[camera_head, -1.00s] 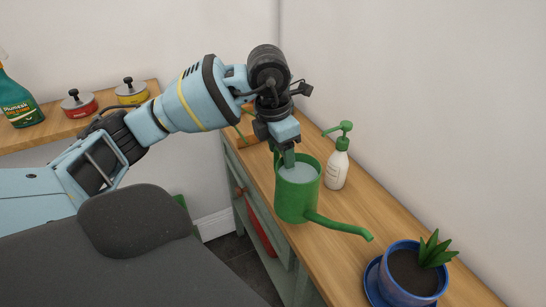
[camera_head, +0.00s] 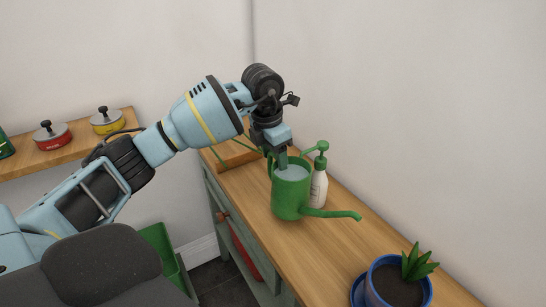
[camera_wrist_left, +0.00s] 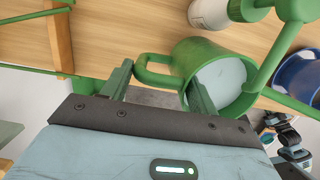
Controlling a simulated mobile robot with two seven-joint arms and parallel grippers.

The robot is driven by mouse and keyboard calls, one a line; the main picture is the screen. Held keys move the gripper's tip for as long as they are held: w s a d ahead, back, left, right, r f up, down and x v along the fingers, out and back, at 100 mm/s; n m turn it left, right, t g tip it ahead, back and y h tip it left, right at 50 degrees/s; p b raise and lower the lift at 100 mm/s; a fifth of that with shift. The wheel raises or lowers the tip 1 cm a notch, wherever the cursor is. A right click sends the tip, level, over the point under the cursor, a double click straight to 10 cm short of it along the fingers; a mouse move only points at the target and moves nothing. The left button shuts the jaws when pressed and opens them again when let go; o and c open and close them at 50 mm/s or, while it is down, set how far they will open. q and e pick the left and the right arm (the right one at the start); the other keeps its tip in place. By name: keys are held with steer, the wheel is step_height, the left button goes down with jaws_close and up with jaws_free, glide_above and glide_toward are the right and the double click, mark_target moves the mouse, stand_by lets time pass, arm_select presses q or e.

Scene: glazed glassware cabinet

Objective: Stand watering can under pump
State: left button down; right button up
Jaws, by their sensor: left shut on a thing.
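The green watering can (camera_head: 289,199) is upright above or on the wooden counter, with a pale grey surface inside and its spout pointing right. It also shows in the wrist view (camera_wrist_left: 186,60). My left gripper (camera_head: 282,162) is shut on the can's handle (camera_wrist_left: 150,76), on the rear left side. The white pump bottle (camera_head: 319,189) with a green pump head stands right behind the can, and the can hides part of it. The pump's nozzle (camera_head: 309,150) appears near or over the can's right rim. I cannot tell whether the can's base touches the counter.
A blue pot (camera_head: 386,292) with a plant stands on the counter (camera_head: 335,240) at the front right. The counter between can and pot is clear.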

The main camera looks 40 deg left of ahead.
arm_select(q)
steer(key=shift+w+r, duration=0.1)
steer(key=shift+w, duration=0.05)
steer(key=shift+w, duration=0.2)
steer(key=shift+f, duration=1.85)
steer(key=shift+c, duration=2.1)
jaws_free()
steer(key=shift+s+f, duration=0.1)
steer(key=shift+f, duration=0.05)
step_height(320, 180, up, 12)
steer(key=s, duration=0.1)
steer(key=shift+s+a+p, duration=0.3)
steer(key=shift+s+a, duration=0.05)
